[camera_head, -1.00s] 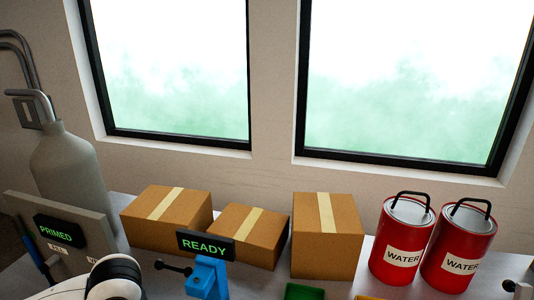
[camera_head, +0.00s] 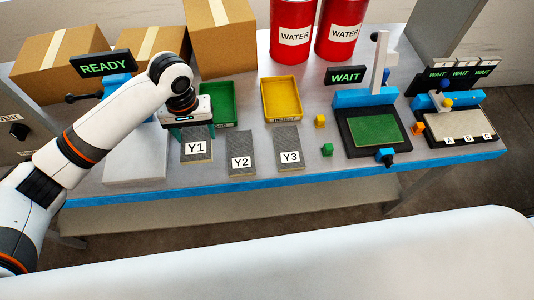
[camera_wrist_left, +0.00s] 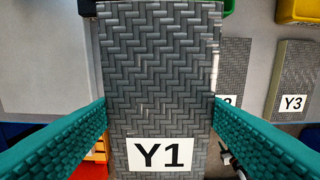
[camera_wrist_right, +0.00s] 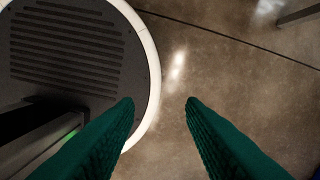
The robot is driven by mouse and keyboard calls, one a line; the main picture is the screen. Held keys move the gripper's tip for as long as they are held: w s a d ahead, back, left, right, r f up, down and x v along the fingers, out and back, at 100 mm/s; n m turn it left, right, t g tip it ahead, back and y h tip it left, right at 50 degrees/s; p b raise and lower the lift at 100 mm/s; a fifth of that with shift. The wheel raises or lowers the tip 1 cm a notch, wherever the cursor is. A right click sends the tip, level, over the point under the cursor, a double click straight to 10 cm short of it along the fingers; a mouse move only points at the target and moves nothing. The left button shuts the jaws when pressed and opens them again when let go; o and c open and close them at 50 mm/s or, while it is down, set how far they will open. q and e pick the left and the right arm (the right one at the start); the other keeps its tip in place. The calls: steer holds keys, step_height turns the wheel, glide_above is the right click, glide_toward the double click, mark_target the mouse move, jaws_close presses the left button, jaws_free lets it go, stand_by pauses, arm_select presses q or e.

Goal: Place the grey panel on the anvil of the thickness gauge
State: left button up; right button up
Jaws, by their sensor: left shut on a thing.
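The grey panel Y1 (camera_head: 197,153) is a dark woven plate with a white label. It fills the middle of the left wrist view (camera_wrist_left: 160,75). My left gripper (camera_head: 193,131) is shut on it, one teal finger at each long side. It looks raised above the table, partly covering panel Y2 in the wrist view. Panels Y2 (camera_head: 241,171) and Y3 (camera_head: 289,160) lie flat to its right. Which device is the thickness gauge is not labelled. My right gripper (camera_wrist_right: 160,102) is open and empty above the floor, outside the head view.
A blue device with a READY display (camera_head: 103,64) stands left, behind my arm. A WAIT device with a green plate (camera_head: 375,129) and one with pads A, B, C (camera_head: 460,125) stand right. Green (camera_head: 222,100) and yellow (camera_head: 281,97) trays and small cubes (camera_head: 320,120) lie between.

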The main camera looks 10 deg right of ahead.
mark_target(200, 145)
arm_select(q)
steer(key=shift+w+f, duration=0.2)
steer(key=shift+f, duration=0.8)
step_height(200, 145, down, 4)
steer(key=shift+p, duration=0.45)
steer(key=shift+f, duration=0.3)
step_height(200, 145, down, 3)
steer(key=shift+f, duration=0.3)
arm_select(e)
steer(key=shift+w+a+r, duration=0.25)
steer(key=shift+w+r, duration=0.1)
steer(key=shift+w, duration=0.25)
steer(key=shift+w+a+r, duration=0.25)
steer(key=shift+w+r, duration=0.1)
steer(key=shift+w, duration=0.25)
arm_select(q)
steer(key=shift+f, duration=0.15)
steer(key=o, duration=1)
arm_select(e)
steer(key=shift+w, duration=0.15)
